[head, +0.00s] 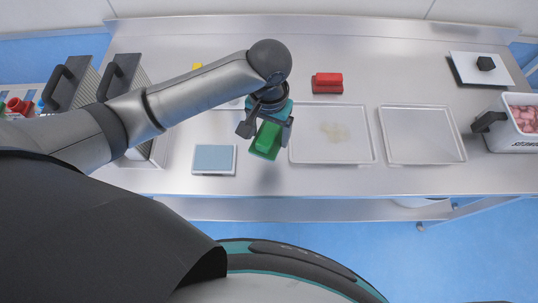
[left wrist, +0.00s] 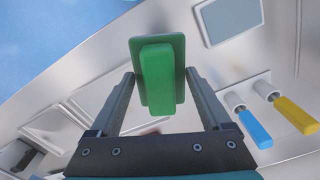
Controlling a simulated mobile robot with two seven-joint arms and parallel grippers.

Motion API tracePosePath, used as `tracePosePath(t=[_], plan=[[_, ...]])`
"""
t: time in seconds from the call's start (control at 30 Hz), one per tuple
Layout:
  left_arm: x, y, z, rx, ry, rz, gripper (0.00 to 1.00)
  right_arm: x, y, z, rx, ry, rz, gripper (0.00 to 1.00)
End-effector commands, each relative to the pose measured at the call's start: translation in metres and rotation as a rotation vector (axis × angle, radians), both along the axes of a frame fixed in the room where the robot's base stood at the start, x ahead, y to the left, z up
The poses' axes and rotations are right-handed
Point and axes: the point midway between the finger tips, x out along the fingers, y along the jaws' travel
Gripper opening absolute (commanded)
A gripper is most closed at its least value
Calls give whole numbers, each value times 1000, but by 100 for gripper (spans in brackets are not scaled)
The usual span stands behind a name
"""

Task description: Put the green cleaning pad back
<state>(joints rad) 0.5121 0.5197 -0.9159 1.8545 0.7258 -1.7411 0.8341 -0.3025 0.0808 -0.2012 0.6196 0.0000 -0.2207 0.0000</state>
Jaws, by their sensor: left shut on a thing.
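The green cleaning pad (head: 267,140) is a block with a thicker grip on a flat base. My left gripper (head: 264,122) is shut on it and holds it above the steel table, just left of the middle tray. In the left wrist view the green pad (left wrist: 157,75) sits between the two fingers of the left gripper (left wrist: 158,88). A red pad (head: 327,83) of similar shape lies on the table behind the middle tray. My right gripper is not in view.
The middle tray (head: 293,150) has a pale smear on it. An empty tray (head: 425,160) stands to its right. A blue-grey square plate (head: 214,158) lies at the front left. A bin of pink pieces (head: 508,142) stands at far right. Yellow and blue handled tools (left wrist: 296,115) show in the wrist view.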

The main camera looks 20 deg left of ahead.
Motion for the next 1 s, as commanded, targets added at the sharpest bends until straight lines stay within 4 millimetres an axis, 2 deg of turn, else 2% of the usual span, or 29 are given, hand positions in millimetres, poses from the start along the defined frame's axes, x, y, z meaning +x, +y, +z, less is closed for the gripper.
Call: tracePosePath(t=[0.03, 0.1, 0.3, 0.47, 0.7, 1.0], plan=[[-1, 1, -16, 2, 4, 1, 21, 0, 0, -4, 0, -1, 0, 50], [-1, 0, -35, 2, 4, 1, 21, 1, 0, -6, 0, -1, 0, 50], [0, 0, -72, 1, -1, 0, 21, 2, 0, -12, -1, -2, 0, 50], [0, -1, -83, -1, -2, -1, 21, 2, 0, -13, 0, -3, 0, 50], [0, 0, -118, 0, 0, 1, 21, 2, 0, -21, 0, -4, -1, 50], [0, 0, -122, -1, -2, -1, 21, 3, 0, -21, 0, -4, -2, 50]])
